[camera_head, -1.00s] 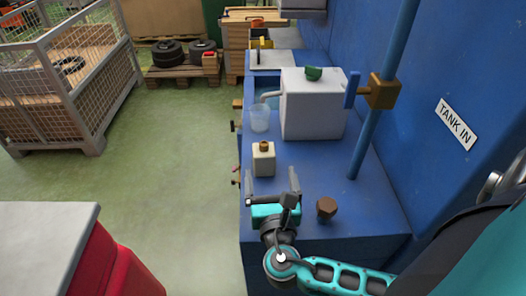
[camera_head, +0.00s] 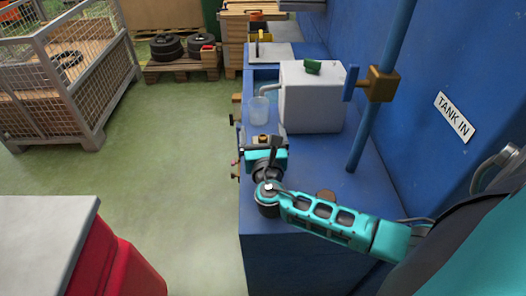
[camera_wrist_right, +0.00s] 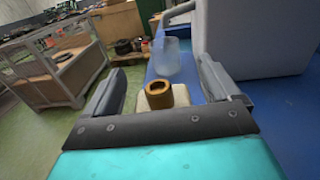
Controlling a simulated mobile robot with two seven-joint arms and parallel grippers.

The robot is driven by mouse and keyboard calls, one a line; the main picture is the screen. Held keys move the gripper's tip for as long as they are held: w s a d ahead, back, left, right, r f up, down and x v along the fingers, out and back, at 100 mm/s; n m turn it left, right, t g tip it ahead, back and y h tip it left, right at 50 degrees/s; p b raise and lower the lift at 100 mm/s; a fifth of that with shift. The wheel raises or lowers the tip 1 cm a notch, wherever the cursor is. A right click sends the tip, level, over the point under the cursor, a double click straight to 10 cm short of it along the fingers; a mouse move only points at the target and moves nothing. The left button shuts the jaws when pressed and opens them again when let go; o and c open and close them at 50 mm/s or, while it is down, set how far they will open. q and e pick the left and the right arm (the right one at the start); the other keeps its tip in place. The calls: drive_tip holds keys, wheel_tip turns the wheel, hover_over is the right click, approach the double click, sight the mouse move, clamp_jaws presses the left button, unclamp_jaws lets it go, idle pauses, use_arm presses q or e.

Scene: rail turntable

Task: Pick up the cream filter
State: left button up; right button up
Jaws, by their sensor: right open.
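The cream filter (camera_wrist_right: 178,103) is a small cream block with a brown ring-shaped cap (camera_wrist_right: 159,94). In the right wrist view it stands between the two fingers of my right gripper (camera_wrist_right: 163,88), which is open. I cannot tell whether either finger touches it. In the head view my right gripper (camera_head: 263,135) reaches over the blue bench from the front, and the filter's brown cap (camera_head: 263,139) shows just beyond the gripper body. The rest of the filter is mostly hidden there. My left gripper is not in view.
A clear cup (camera_head: 259,112) stands just beyond the filter, under the spout of a white tank (camera_head: 312,97). A blue pipe (camera_head: 375,110) rises at the right. A brown knob (camera_head: 326,195) is partly behind my forearm. Green floor (camera_head: 180,150) is clear at left.

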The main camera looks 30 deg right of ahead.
drive_tip(key=c, duration=1.1)
drive_tip(key=shift+c, duration=0.3)
drive_tip(key=shift+r, duration=0.15)
